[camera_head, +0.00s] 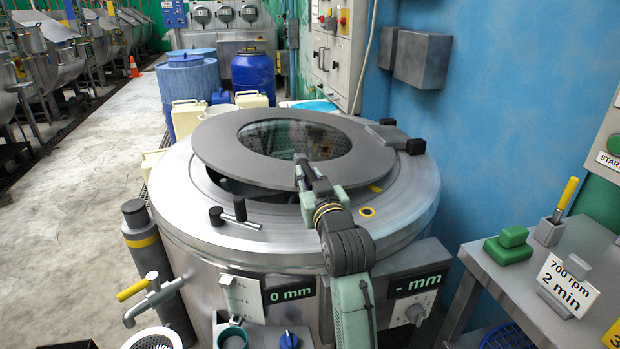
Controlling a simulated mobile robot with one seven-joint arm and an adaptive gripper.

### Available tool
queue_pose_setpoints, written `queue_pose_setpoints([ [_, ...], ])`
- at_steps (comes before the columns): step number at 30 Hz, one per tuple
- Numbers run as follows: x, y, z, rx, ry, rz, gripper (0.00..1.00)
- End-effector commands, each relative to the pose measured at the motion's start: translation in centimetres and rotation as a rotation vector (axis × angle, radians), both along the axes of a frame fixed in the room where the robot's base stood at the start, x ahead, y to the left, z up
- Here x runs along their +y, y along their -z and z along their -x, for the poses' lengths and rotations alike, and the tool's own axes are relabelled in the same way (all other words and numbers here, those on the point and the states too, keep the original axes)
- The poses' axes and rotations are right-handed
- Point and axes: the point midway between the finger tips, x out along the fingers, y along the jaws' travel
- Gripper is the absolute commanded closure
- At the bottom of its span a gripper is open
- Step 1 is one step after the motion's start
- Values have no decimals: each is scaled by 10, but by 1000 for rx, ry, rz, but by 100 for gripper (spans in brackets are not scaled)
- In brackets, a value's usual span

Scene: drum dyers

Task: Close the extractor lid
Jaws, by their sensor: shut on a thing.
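The extractor lid (222,150) is a grey ring with a round glass window, on top of the steel extractor drum (180,200). The lid sits slightly raised, with a dark gap under its front edge. Its hinge (386,135) is at the back right. My gripper (303,178) is at the lid's front edge, shut on it. My arm comes up from the bottom and hides part of the rim and drum front. A black T-shaped latch handle (238,211) lies on the drum top at the front left of the opening.
A tap (150,295) sticks out at the left. A metal table (540,285) with a sign stands at the right. Blue barrels (253,75) stand behind.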

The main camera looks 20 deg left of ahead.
Motion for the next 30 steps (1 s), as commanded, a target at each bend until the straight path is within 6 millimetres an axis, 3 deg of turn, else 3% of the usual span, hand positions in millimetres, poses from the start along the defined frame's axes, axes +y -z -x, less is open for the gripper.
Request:
queue_pose_setpoints([
  [11, 1, 2, 0, -1, -1, 2, 100],
  [21, 7, 55, 5, -54, -1, 82, 100],
  [30, 9, 63, 6, -63, -3, 108, 100],
])
